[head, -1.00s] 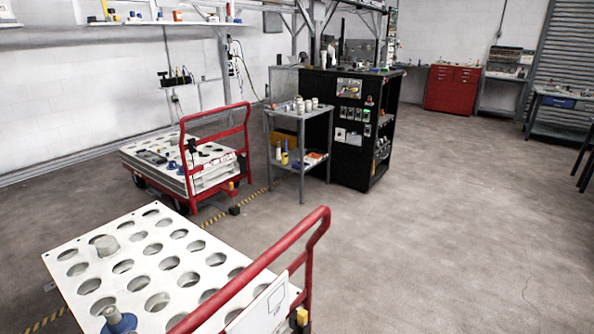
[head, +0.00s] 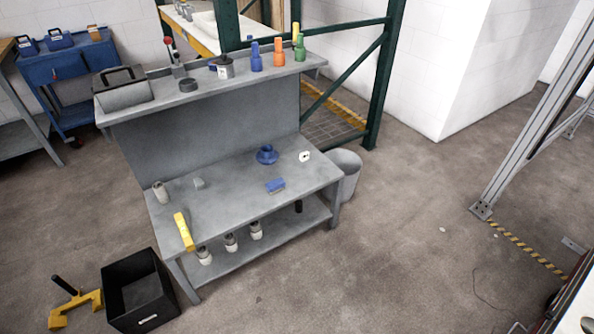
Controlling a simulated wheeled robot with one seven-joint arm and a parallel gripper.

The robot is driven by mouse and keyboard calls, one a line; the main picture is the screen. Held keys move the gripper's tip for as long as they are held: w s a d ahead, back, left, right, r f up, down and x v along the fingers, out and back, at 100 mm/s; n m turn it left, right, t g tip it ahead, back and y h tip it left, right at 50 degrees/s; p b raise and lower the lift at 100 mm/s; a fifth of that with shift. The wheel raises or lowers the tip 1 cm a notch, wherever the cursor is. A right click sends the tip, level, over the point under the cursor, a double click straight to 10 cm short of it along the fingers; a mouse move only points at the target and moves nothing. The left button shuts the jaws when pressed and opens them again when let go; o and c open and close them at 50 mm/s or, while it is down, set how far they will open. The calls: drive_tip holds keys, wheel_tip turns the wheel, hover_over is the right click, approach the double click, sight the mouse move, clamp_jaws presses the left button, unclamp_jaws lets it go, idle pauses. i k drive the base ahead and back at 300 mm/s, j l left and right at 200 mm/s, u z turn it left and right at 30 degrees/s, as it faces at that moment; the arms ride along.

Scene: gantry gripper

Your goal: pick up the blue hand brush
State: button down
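A small blue brush-like object (head: 275,185), with a blue top and a greyish lower edge, lies near the front edge of the grey workbench (head: 225,205). It looks like the blue hand brush, though it is small in the picture. A blue round flanged piece (head: 267,155) stands just behind it, apart from it. Nothing covers the brush. My gripper is not in view.
A yellow object (head: 184,231) lies at the bench's front left edge. A white piece (head: 304,156) lies right of the brush. A black crate (head: 138,290) stands on the floor at front left, a grey bin (head: 346,175) at the bench's right. Floor in front is mostly clear.

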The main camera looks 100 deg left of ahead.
sight(278, 184)
drive_tip(key=u, duration=3.3)
drive_tip(key=i+l+u, duration=0.1)
drive_tip(key=u, duration=0.3)
drive_tip(key=l+u, duration=0.25)
drive_tip(key=u, duration=0.15)
drive_tip(key=i+l+u, duration=0.1)
drive_tip(key=u, duration=0.3)
drive_tip(key=l+u, duration=0.3)
drive_tip(key=u, duration=0.15)
drive_tip(key=l+u, duration=0.2)
drive_tip(key=u, duration=0.2)
